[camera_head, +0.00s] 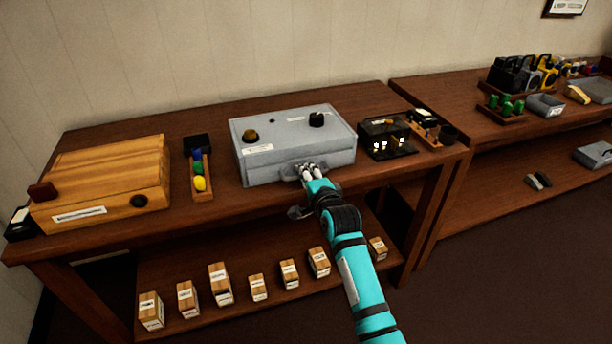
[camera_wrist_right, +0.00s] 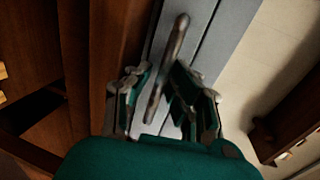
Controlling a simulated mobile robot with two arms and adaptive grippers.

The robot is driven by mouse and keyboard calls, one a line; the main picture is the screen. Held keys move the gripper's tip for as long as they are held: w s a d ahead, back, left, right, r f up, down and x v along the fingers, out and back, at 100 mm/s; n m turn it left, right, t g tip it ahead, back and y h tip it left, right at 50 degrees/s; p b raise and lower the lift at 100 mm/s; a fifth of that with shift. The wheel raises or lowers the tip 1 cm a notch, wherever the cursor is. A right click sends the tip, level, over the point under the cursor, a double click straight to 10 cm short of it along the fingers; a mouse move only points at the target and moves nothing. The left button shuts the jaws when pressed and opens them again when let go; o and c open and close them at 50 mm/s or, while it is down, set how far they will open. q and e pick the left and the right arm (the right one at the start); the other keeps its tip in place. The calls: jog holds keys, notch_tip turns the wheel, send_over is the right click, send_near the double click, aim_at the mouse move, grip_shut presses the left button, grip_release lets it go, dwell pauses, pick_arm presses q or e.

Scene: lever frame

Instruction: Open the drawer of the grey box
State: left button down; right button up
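The grey box (camera_head: 293,143) stands on the wooden table, with a brass knob, a black knob and white labels on it. Its front shows no visible gap at the drawer. The drawer handle (camera_wrist_right: 167,68) is a slim metal bar on the grey front in the right wrist view. In the head view it is mostly hidden by my right gripper (camera_head: 306,170), which is at the lower front of the box. In the right wrist view my right gripper (camera_wrist_right: 160,92) has its fingers apart, one on each side of the handle. Contact cannot be told. My left gripper is not in view.
A wooden box (camera_head: 105,180) and a tray of coloured balls (camera_head: 199,178) stand left of the grey box. A black box (camera_head: 387,138) stands close on its right. Several small labelled blocks (camera_head: 219,283) are on the lower shelf. The table edge runs just below the gripper.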

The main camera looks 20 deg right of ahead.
grip_shut()
dwell(0.5)
jog(key=f+p+v, duration=0.2)
jog(key=p+v, duration=0.5)
jog(key=v, duration=0.3)
jog(key=shift+s, duration=0.25)
jog(key=shift+c, duration=1.8)
grip_release()
jog(key=shift+f, duration=0.1)
